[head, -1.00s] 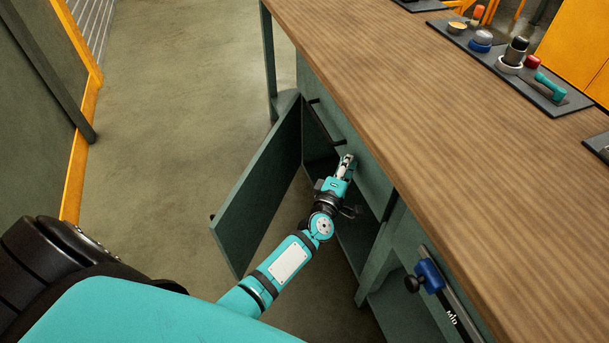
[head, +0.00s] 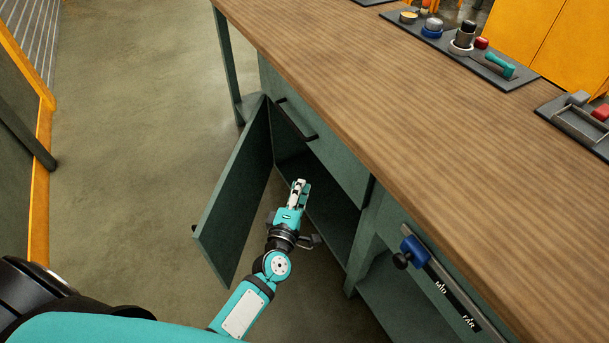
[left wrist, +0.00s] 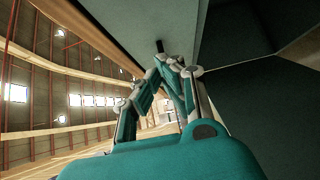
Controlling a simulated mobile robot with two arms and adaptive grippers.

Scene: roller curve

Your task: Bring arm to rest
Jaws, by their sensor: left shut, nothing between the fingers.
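My left arm reaches up from the bottom of the head view. Its left gripper (head: 298,188) is shut and empty, in front of the open cabinet under the workbench. The gripper's closed fingers also show in the left wrist view (left wrist: 178,65), with dark green panels above and to the right. The cabinet door (head: 235,195) stands swung open on the left of the gripper. The gripper appears apart from the door, though the exact gap is hard to tell. My right gripper is not in view.
The wooden worktop (head: 400,120) spans the right side. A drawer with a black handle (head: 297,120) is above the cabinet opening. A blue clamp-like slider (head: 415,250) sits on a marked rail at the bench front. A tool tray (head: 470,55) lies at the back. The floor on the left is clear.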

